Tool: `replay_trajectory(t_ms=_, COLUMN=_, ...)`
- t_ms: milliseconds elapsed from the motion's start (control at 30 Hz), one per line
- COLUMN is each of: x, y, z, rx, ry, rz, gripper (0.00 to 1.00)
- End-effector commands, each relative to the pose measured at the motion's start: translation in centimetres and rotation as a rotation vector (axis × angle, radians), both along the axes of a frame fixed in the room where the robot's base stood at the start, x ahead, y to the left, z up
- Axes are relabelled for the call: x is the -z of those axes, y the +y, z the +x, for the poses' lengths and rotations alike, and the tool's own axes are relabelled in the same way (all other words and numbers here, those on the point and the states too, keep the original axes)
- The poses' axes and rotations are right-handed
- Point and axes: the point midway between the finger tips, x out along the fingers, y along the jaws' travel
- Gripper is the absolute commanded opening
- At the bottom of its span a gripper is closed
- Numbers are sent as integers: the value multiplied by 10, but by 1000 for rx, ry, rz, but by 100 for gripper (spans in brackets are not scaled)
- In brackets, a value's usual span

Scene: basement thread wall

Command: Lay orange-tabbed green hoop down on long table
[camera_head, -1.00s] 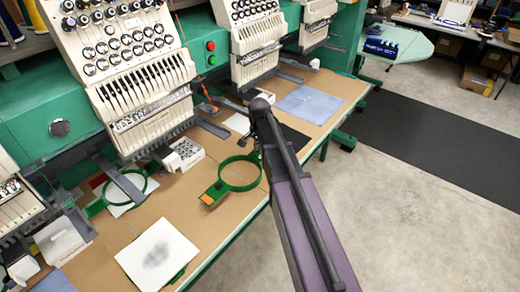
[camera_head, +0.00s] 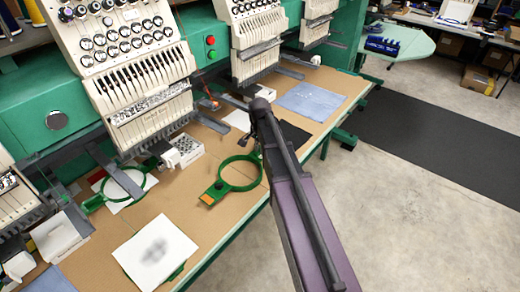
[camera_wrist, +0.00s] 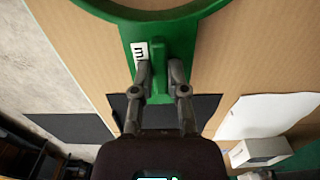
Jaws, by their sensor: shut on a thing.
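The green hoop (camera_head: 218,186) with the orange tab (camera_head: 207,199) is over the front part of the long table (camera_head: 190,210), its ring empty. My gripper (camera_head: 257,147) is at the end of the hoop away from the orange tab, partly hidden behind my arm. In the wrist view my gripper (camera_wrist: 160,78) is shut on the raised rib of the hoop's green bracket (camera_wrist: 135,27), beside a white label. The hoop looks roughly flat above the tabletop. I cannot tell whether it touches.
A white square (camera_head: 155,250) lies on the table at front left. Another green hoop (camera_head: 93,204) sits under a machine head. A black sheet (camera_head: 293,137) and blue cloth (camera_head: 311,97) lie to the right. Machine heads (camera_head: 120,70) overhang the back.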

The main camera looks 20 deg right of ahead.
Motion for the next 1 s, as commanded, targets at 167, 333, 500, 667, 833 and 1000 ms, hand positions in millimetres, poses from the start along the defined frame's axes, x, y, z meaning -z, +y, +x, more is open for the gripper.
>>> replay_trajectory(t_ms=167, x=3, y=0, z=0, rx=0, ry=0, rz=0, gripper=0)
replay_trajectory(t_ms=333, x=3, y=-1, z=0, rx=1, ry=0, rz=0, gripper=58)
replay_trajectory(t_ms=500, x=3, y=-1, z=0, rx=1, ry=0, rz=0, gripper=59)
replay_trajectory(t_ms=667, x=3, y=-1, z=0, rx=1, ry=0, rz=0, gripper=59)
replay_trajectory(t_ms=833, x=1, y=-1, z=0, rx=2, ry=0, rz=0, gripper=59)
replay_trajectory(t_ms=1000, x=-6, y=-1, z=0, rx=2, ry=0, rz=0, gripper=59)
